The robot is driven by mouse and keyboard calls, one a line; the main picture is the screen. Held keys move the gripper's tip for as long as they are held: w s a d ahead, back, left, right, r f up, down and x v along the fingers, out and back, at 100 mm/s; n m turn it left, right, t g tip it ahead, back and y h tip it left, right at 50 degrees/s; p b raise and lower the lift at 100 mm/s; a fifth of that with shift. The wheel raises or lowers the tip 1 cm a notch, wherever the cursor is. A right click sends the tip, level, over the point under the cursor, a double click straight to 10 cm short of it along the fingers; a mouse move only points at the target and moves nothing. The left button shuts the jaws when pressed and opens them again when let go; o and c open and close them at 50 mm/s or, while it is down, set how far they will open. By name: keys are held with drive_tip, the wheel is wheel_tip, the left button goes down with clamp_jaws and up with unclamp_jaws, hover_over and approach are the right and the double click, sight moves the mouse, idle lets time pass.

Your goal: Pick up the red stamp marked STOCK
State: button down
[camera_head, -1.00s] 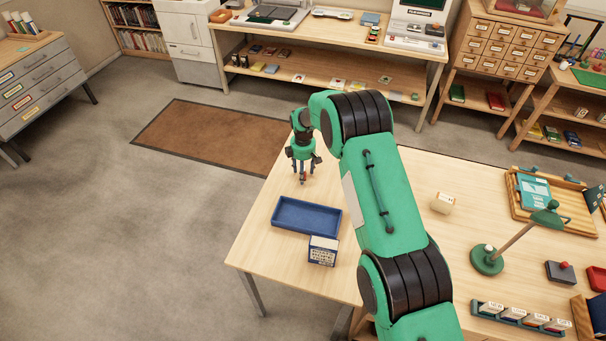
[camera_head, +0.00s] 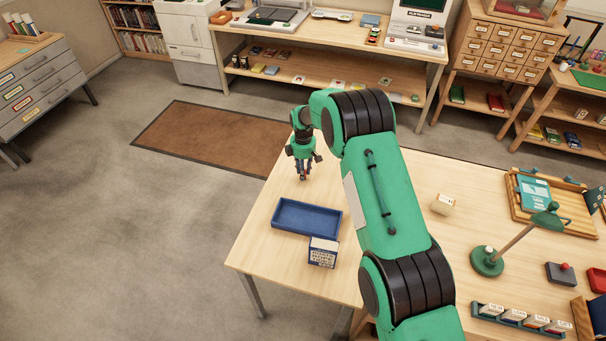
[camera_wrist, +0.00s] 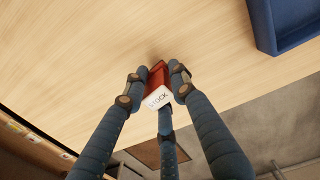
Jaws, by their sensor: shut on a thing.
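The red stamp (camera_wrist: 157,76) shows in the wrist view between my fingers, with a white end face that reads STOCK. My gripper (camera_wrist: 157,88) is shut on it, with blue-grey fingers on its left and right sides and a third finger below. In the head view my gripper (camera_head: 304,174) points down over the far left part of the table, behind the blue tray.
An empty blue tray (camera_head: 307,202) lies near my gripper; its corner shows in the wrist view (camera_wrist: 262,30). A small lettered box (camera_head: 323,252) stands in front of it. A cream block (camera_head: 442,203), a green lamp (camera_head: 487,261) and a stamp rack (camera_head: 520,318) are to the right.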

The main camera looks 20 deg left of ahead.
wheel_tip(320, 180, up, 8)
drive_tip(key=shift+r, duration=0.25)
